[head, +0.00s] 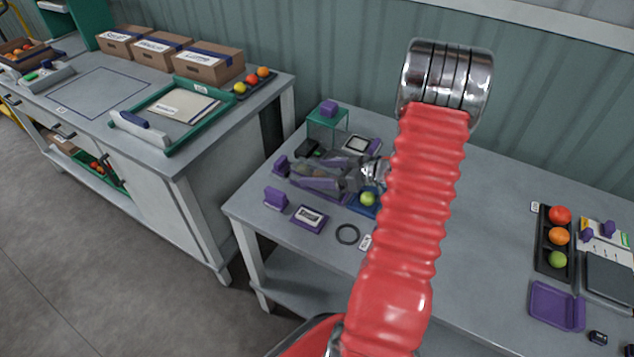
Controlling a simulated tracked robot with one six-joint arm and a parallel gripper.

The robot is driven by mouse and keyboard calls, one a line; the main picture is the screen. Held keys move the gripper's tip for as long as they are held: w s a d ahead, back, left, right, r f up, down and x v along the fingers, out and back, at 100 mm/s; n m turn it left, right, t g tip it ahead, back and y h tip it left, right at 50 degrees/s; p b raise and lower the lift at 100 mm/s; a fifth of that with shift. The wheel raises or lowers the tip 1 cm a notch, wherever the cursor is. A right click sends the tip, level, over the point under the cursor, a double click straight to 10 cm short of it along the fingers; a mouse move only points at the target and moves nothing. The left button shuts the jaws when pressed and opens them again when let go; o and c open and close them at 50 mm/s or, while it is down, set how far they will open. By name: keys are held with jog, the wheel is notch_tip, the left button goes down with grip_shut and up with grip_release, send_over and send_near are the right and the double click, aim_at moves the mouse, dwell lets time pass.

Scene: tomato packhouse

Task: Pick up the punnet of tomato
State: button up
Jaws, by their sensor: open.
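No plainly labelled punnet shows. A small blue tray holds a green tomato (367,199) on the near grey table, just under my wrist and partly hidden by my red arm. A black tray (543,268) at the right of that table holds a red, an orange and a green tomato in a row. My gripper (306,177) is dark grey, points left and is open over the left part of the table. Purple items lie under and beside it. Whether anything is between its fingers is hard to tell.
A green-tinted clear box (325,135) with a purple top stands behind my gripper. Purple blocks, a labelled purple holder (309,219) and a black ring (347,234) lie in front. The left bench bears cardboard boxes (208,65) and a green tray (180,143). The table's middle right is clear.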

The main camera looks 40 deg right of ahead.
jog(key=shift+c, duration=0.2)
jog(key=c, duration=1.8)
jog(key=shift+o, duration=0.2)
jog(key=shift+r, duration=0.2)
notch_tip(320, 180, up, 10)
jog(key=shift+f, duration=0.15)
